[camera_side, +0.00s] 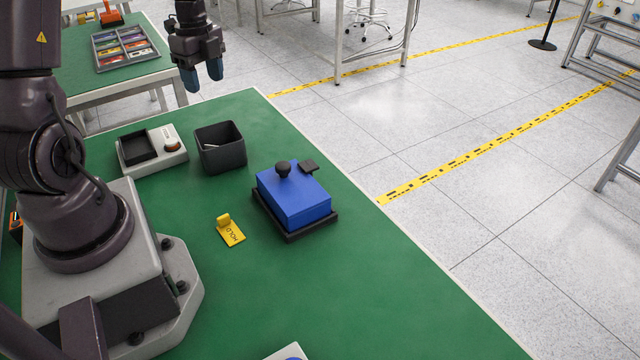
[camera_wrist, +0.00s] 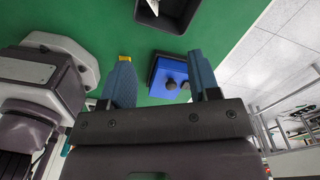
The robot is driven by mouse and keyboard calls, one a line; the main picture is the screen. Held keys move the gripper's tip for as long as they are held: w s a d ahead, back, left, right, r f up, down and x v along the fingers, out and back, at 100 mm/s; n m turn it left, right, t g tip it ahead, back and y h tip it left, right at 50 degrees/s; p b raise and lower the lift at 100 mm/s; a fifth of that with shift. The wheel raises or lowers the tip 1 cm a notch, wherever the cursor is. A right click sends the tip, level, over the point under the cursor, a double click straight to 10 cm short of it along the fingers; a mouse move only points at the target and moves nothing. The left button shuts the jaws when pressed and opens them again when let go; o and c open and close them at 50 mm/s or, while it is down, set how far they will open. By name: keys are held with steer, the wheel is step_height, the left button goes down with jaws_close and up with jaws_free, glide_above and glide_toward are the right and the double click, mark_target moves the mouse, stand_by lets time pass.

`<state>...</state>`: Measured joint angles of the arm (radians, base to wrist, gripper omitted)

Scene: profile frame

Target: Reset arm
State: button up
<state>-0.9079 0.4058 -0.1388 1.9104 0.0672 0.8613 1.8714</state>
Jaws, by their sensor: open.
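My gripper (camera_side: 203,77) hangs in the air high above the far end of the green table (camera_side: 330,310), its blue fingers pointing down. In the wrist view my gripper (camera_wrist: 163,78) shows its two blue fingers spread wide with nothing between them. It is apart from everything on the table. A blue block (camera_side: 295,196) with a black knob on top sits on a black base (camera_side: 320,226) at the middle of the table. The blue block also shows in the wrist view (camera_wrist: 172,73), beyond the fingers.
A second table (camera_side: 100,85) holds a tray of coloured items. The near table surface is mostly clear.

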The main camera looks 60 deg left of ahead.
steer(key=s+d+r+n+t, duration=0.2)
steer(key=d+r+n, duration=0.2)
steer(key=d, duration=0.5)
steer(key=s+d+r+n+t, duration=0.2)
steer(key=d+r+n, duration=0.2)
steer(key=d, duration=0.5)
steer(key=s+d+r+n+t, duration=0.1)
steer(key=s+d+r+n, duration=0.2)
steer(key=d+r+n, duration=0.2)
steer(key=d+r, duration=0.2)
steer(key=d, duration=0.1)
steer(key=shift+d+t, duration=0.4)
